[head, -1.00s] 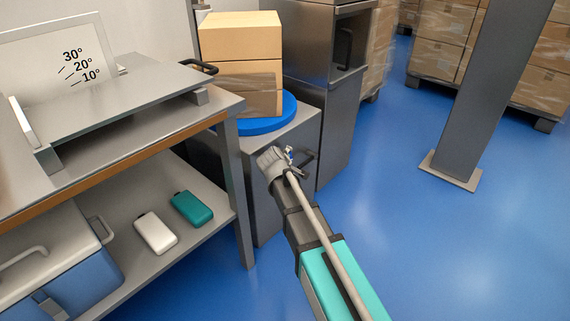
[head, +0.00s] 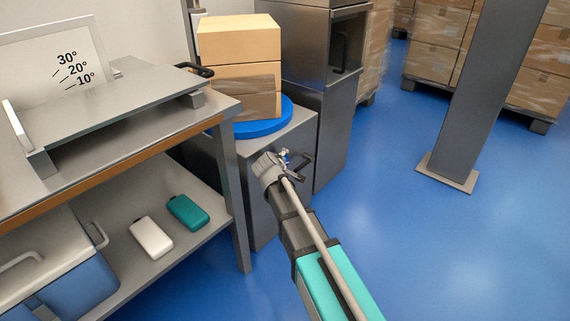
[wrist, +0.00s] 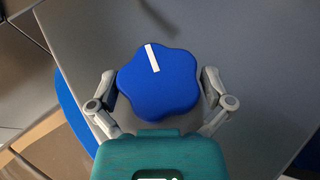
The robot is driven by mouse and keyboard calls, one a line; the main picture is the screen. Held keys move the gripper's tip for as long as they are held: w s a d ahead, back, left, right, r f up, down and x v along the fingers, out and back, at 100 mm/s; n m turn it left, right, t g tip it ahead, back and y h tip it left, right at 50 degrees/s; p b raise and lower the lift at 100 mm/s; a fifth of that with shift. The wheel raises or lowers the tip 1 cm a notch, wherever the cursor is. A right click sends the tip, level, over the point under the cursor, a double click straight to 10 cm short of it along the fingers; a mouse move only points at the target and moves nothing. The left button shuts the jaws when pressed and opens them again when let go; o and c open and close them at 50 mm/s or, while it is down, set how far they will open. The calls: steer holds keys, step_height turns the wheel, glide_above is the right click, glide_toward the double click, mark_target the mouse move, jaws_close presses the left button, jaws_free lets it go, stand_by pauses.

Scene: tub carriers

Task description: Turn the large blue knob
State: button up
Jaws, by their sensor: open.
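The large blue knob (wrist: 158,85) shows in the wrist view. It has a rounded, lobed outline and a white mark on its top, which points up and slightly left. My gripper (wrist: 158,78) is open, with one finger on each side of the knob. Small gaps seem to show between the fingers and the knob, and I cannot tell whether either touches. In the head view my gripper (head: 288,164) is at the front of the grey cabinet (head: 262,200) below the blue round plate. The knob is hidden there.
Stacked cardboard boxes (head: 240,62) stand on the blue round plate (head: 265,128). A workbench (head: 150,145) with a tilted angle plate is at the left; its lower shelf holds a white and a teal case (head: 188,211). A grey post (head: 474,110) stands right. Blue floor (head: 400,240) is clear.

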steer(key=shift+r+g+y+p, duration=0.15)
steer(key=shift+g+y+p, duration=0.3)
steer(key=shift+p, duration=0.45)
steer(key=shift+m+g+p, duration=0.3)
steer(key=shift+g+p, duration=0.15)
steer(key=shift+p, duration=0.05)
steer(key=shift+m+g+y+p, duration=0.4)
steer(key=shift+g+y+p, duration=0.75)
steer(key=shift+g+p, duration=0.4)
steer(key=p+v, duration=1.2)
steer(key=v, duration=0.2)
steer(key=s+d+m+g+h+p, duration=0.1)
steer(key=s+d+m+g, duration=0.4)
steer(key=s+d+m, duration=0.4)
steer(key=shift+s+d+f+m+p, duration=0.4)
steer(key=shift+s+d, duration=2.8)
steer(key=shift+d, duration=1.9)
steer(key=shift+f+g, duration=0.1)
steer(key=shift+g, duration=0.15)
